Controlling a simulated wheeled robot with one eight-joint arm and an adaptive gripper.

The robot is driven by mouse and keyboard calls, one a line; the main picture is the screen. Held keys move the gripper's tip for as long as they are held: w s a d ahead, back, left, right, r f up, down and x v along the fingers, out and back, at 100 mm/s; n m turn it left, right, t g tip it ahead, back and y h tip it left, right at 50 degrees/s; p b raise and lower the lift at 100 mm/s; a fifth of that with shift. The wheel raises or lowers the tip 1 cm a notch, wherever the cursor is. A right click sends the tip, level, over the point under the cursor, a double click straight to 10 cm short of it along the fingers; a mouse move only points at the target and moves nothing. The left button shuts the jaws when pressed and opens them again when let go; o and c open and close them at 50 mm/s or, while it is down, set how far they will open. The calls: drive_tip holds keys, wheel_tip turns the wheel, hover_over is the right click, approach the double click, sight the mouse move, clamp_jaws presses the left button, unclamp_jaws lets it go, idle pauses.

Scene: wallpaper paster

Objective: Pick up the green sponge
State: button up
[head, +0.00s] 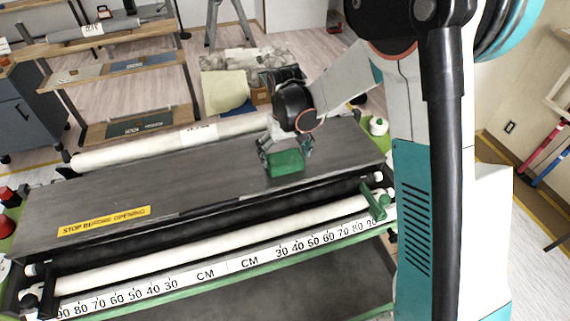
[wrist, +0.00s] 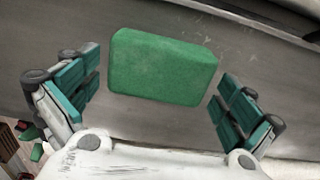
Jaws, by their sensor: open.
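The green sponge (head: 285,163) lies on the dark grey top of the wallpaper paster (head: 130,200), toward its right end. My gripper (head: 287,151) is just above and behind the sponge in the head view, its fingers on either side. In the wrist view the sponge (wrist: 163,66) is a green block with rounded edges, slightly tilted in the picture. My gripper (wrist: 160,98) is open there, with teal finger pads to the left and right of the sponge. A gap shows on both sides, wider on the left, and neither pad appears to touch it.
A white roller (head: 170,145) runs along the back of the paster. A yellow warning label (head: 104,220) is on its front left, and a centimetre scale (head: 205,274) runs along the front. A green clamp (head: 374,207) sits at the front right. The paster's top left of the sponge is clear.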

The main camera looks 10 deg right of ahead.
sight(285, 157)
drive_tip(key=shift+f, duration=0.8)
drive_tip(key=c, duration=0.7)
drive_tip(key=shift+r, duration=0.1)
wheel_tip(285, 157, up, 20)
drive_tip(key=p, duration=0.4)
drive_tip(key=shift+o, duration=0.5)
